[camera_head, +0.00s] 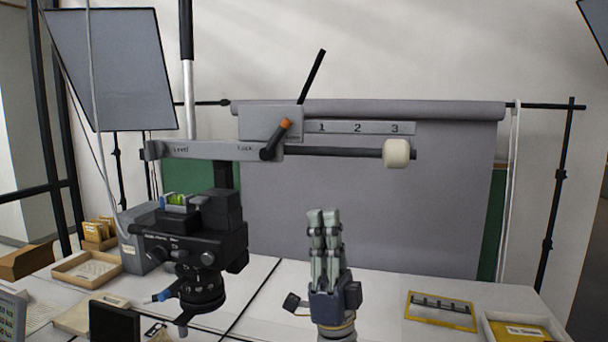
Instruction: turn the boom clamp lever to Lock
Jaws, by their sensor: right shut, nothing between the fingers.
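The boom clamp lever (276,140) is a short black handle with an orange tip, mounted on a grey bar (215,150). It slants up and to the right. The word Lock is printed on the bar just left of its pivot, and Level stands farther left. My right gripper (323,216) is upright below and to the right of the lever, fingers together, empty and apart from it. My left gripper is not in view.
A camera (195,240) hangs below the bar at left. A boom with a white knob (397,153) and a plate numbered 1 to 3 (358,128) extend right. A black rod (312,77) rises above. A yellow-framed item (441,312) lies on the white table (385,300).

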